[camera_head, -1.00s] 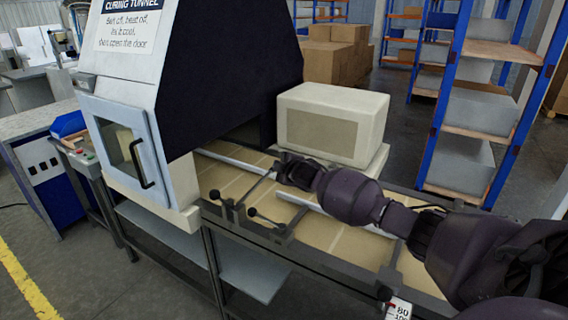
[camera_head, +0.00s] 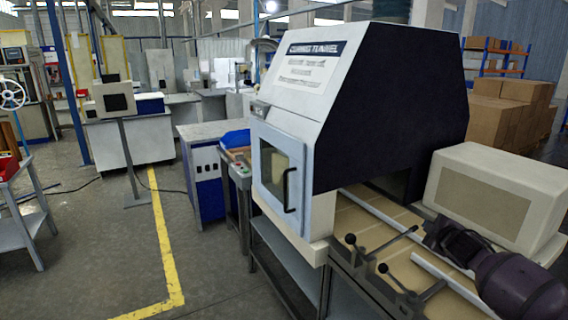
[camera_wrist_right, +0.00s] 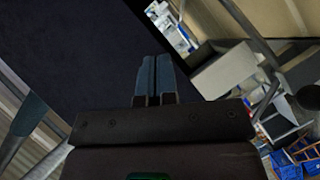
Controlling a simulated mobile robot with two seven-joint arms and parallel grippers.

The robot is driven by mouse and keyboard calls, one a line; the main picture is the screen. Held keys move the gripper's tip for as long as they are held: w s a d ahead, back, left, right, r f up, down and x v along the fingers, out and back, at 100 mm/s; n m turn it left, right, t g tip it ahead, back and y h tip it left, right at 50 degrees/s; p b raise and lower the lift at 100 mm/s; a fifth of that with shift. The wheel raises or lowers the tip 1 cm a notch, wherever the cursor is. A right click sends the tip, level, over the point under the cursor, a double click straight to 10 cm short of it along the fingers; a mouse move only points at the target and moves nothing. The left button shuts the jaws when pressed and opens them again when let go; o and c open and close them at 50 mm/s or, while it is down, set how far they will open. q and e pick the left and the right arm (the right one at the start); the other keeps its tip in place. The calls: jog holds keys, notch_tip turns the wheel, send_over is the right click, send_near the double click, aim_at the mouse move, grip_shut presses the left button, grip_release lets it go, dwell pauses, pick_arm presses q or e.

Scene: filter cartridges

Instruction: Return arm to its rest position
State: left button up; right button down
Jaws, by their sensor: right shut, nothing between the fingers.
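My right arm (camera_head: 510,285) reaches in from the lower right of the head view, over the conveyor (camera_head: 375,225). Its gripper (camera_head: 436,234) is beside the tunnel's exit, small and partly unclear there. In the right wrist view the two blue-grey fingers (camera_wrist_right: 154,76) are pressed together with nothing between them. The curing tunnel (camera_head: 400,105) has its windowed door (camera_head: 278,178) shut, and a pale thing shows dimly behind the glass. My left gripper is in neither view.
Levers with black knobs (camera_head: 382,268) stand at the conveyor's near edge, close to my arm. A large cream box-shaped unit (camera_head: 495,195) stands beyond the conveyor. Cardboard boxes (camera_head: 505,115) are behind it. The floor (camera_head: 110,245) to the left, around a yellow line, is open.

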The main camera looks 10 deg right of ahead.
jog(key=s+a+y, duration=0.1)
jog(key=a, duration=0.3)
jog(key=s+a+f+y, duration=0.1)
jog(key=s+a, duration=0.1)
jog(key=a, duration=0.2)
jog(key=s+a+m+t+y, duration=0.1)
jog(key=a, duration=0.3)
jog(key=shift+s+a+f, duration=0.3)
jog(key=shift+f, duration=0.05)
jog(key=s+a+f+m+g, duration=0.1)
jog(key=s+a+f+m, duration=0.2)
jog(key=s+f, duration=0.3)
jog(key=s+a+f+m+g+h, duration=0.1)
jog(key=s+a+f+m, duration=0.2)
jog(key=s, duration=1.4)
jog(key=s+a+f+m+g, duration=0.2)
jog(key=s+a+f, duration=0.1)
jog(key=s+f, duration=0.8)
jog(key=shift+s+f+m, duration=0.25)
jog(key=shift+m, duration=0.15)
